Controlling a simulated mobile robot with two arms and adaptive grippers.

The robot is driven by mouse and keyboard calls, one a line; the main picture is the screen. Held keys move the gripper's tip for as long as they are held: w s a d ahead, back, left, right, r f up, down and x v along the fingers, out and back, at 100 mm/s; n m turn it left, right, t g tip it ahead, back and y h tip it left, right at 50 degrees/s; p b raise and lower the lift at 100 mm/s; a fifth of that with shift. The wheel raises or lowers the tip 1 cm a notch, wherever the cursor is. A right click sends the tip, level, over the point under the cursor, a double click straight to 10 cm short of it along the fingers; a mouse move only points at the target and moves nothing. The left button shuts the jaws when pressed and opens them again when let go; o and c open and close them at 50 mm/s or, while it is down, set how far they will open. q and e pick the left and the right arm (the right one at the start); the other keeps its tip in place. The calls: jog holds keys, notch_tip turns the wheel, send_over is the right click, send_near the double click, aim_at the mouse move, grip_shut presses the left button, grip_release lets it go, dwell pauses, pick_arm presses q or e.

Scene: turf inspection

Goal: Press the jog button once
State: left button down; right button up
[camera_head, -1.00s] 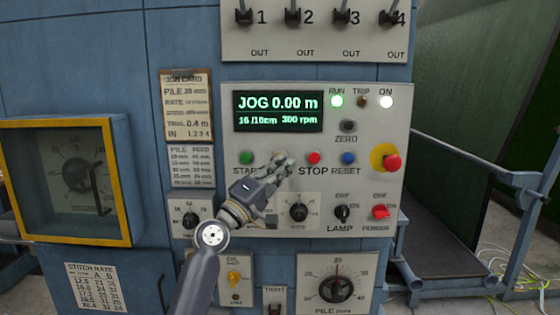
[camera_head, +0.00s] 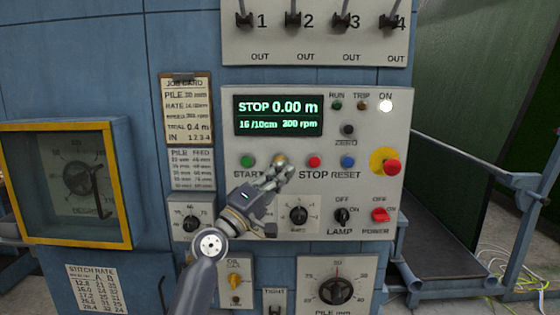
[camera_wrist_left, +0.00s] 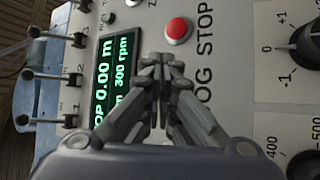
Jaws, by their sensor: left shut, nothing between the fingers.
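The jog button (camera_head: 279,158) is a small yellowish button between the green start button (camera_head: 248,161) and the red stop button (camera_head: 314,161). My left gripper (camera_head: 284,169) is shut and empty, with its tips just below the jog button in the head view, partly covering it. I cannot tell whether they touch it. In the left wrist view the shut fingers (camera_wrist_left: 162,62) hide the jog button, and the red stop button (camera_wrist_left: 178,30) shows beside them. The display (camera_head: 279,115) reads STOP 0.00 m. The RUN lamp (camera_head: 337,105) is dark. My right gripper is not in view.
The blue reset button (camera_head: 348,161) and a red emergency knob on yellow (camera_head: 386,161) are to the right. A dial (camera_head: 299,214), the lamp switch (camera_head: 342,215) and the red power switch (camera_head: 380,214) sit below. Several levers line the top panel.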

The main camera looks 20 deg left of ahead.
pick_arm(q)
jog(key=s+p, duration=0.1)
jog(key=s, duration=0.1)
jog(key=s+d+p, duration=0.1)
jog(key=s+p, duration=0.1)
jog(key=shift+s+d, duration=0.2)
jog(key=shift+s, duration=0.2)
dwell(0.6)
